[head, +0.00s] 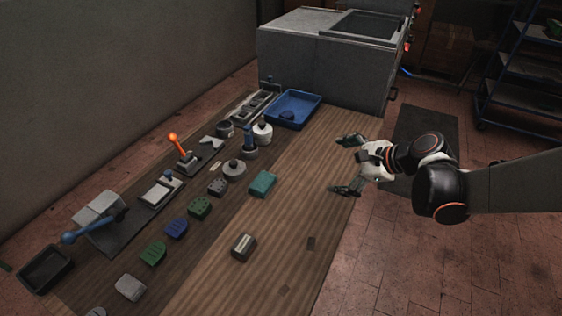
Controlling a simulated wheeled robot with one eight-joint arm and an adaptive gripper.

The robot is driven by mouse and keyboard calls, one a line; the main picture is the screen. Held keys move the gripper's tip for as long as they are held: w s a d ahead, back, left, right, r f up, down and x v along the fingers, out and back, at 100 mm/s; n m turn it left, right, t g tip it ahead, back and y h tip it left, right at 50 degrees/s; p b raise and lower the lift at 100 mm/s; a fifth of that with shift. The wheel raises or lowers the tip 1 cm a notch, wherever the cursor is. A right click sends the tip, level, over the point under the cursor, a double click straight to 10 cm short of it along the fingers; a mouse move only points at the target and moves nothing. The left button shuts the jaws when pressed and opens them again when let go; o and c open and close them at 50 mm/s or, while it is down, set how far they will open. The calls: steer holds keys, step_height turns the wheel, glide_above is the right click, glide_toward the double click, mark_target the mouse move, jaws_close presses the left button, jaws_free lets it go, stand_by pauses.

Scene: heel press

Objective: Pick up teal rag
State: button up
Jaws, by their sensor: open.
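The teal rag (263,183) lies on the wooden bench as a small folded block, right of the row of small parts. Nothing lies on top of it. My gripper (339,165) is open and empty, to the right of the rag near the bench's right edge. Its two dark fingers point left and are spread apart. A clear gap of bare wood lies between the fingers and the rag.
A grey block (243,247) sits on the bench in front of the rag. A blue tray (294,108) is at the far end. A lever with an orange handle (174,138) stands at left.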

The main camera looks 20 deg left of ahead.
steer(key=a+f+m+y, duration=0.1)
steer(key=a+f, duration=0.2)
steer(key=a+f+m+g+y, duration=0.1)
steer(key=a+f+m, duration=0.1)
steer(key=f, duration=0.2)
steer(key=w+a+f+m+g+y+b, duration=0.1)
steer(key=a+f, duration=0.2)
steer(key=shift+a+f, duration=0.2)
steer(key=shift+a, duration=0.15)
steer(key=shift+s+a+f+m+y, duration=0.1)
steer(key=shift+a+f+m+y, duration=0.2)
steer(key=shift+a+f+m, duration=0.2)
steer(key=b, duration=0.3)
glide_toward(267, 183)
steer(key=x, duration=0.5)
steer(key=shift+w+r, duration=0.1)
steer(key=shift+w, duration=0.15)
steer(key=b+x, duration=0.2)
steer(key=x, duration=0.3)
steer(key=shift+s, duration=0.15)
steer(key=c, duration=0.9)
